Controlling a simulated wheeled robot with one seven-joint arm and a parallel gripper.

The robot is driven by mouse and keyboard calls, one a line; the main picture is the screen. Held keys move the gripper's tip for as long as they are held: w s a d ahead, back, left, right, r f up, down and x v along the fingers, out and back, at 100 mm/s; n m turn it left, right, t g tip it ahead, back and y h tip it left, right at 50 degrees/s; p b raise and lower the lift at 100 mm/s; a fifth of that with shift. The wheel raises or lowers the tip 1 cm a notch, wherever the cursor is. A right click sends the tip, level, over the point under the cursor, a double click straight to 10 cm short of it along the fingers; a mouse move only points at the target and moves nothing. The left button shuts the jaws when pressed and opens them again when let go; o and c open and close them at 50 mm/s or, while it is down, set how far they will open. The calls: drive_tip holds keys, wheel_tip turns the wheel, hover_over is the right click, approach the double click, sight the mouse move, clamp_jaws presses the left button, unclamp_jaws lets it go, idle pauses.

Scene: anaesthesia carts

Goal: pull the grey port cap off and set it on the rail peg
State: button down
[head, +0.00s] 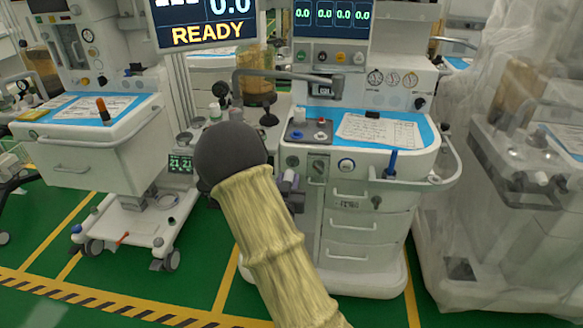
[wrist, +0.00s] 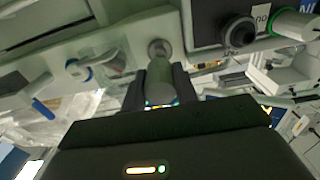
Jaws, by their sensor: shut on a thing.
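In the wrist view, my gripper (wrist: 161,92) is shut on a grey cylindrical piece, the grey port cap (wrist: 162,88), with one dark finger on each side. The cap's far end lines up with a round grey fitting (wrist: 159,47) on a pale panel. I cannot tell whether the cap is seated on it or just clear of it. In the head view my own sleeved arm with its dark round joint covers the middle, and I cannot make out the gripper or the cap there. I cannot identify the rail peg for certain in either view.
A black knob (wrist: 237,32) sits right of the cap in the wrist view. Another cart (head: 90,150) stands left; a plastic-draped one (head: 510,180) stands right.

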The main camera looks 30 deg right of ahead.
sight(287, 176)
drive_tip(key=shift+r+p, duration=3.3)
drive_tip(key=shift+r, duration=1.75)
drive_tip(key=shift+f, duration=0.15)
drive_tip(key=s+a+f+n+t+y, duration=0.25)
drive_tip(key=a+f+y, duration=0.25)
drive_tip(key=a+f, duration=1.1)
wheel_tip(287, 176, up, 12)
drive_tip(key=s+n+y+p, duration=0.2)
drive_tip(key=n+y+p, duration=0.2)
drive_tip(key=p, duration=1.8)
drive_tip(key=shift+s+d+r+y, duration=0.15)
drive_tip(key=shift+s+d+y, duration=0.15)
drive_tip(key=shift+y, duration=0.2)
drive_tip(key=shift+w+t, duration=0.15)
drive_tip(key=shift+t, duration=0.1)
